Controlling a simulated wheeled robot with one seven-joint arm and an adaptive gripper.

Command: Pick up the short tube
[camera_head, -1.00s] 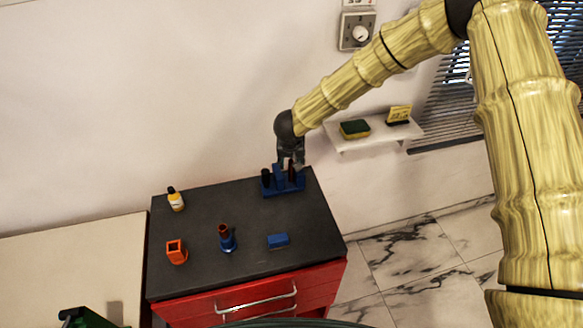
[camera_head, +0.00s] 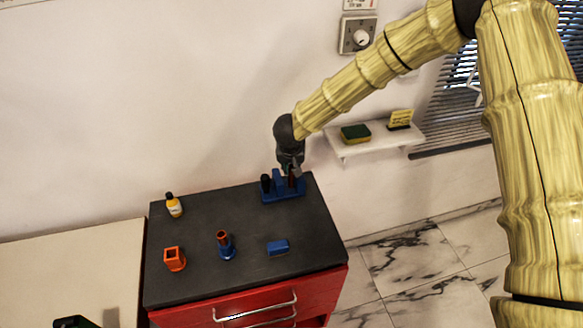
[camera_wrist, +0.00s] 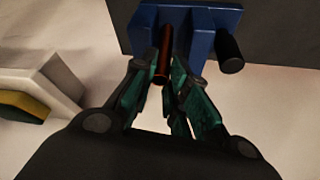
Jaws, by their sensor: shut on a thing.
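My gripper (camera_wrist: 162,88) is over the blue rack at the back right of the dark cabinet top, pointing down in the head view (camera_head: 292,171). Its fingers are closed on a reddish-brown tube (camera_wrist: 164,45), one on each side. The tube also shows at the rack in the head view (camera_head: 292,182). I cannot tell whether its lower end is still seated in the blue rack (camera_wrist: 200,22). A black peg (camera_wrist: 231,50) stands beside it on the rack. Another reddish tube (camera_head: 222,235) stands in a blue holder (camera_head: 227,252) at the middle of the top.
An orange square holder (camera_head: 175,259), a yellow bottle (camera_head: 174,207) and a blue block (camera_head: 278,247) stand apart on the cabinet top (camera_head: 200,285). A white wall shelf (camera_head: 372,138) with a sponge (camera_head: 355,133) is close to the right of my gripper.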

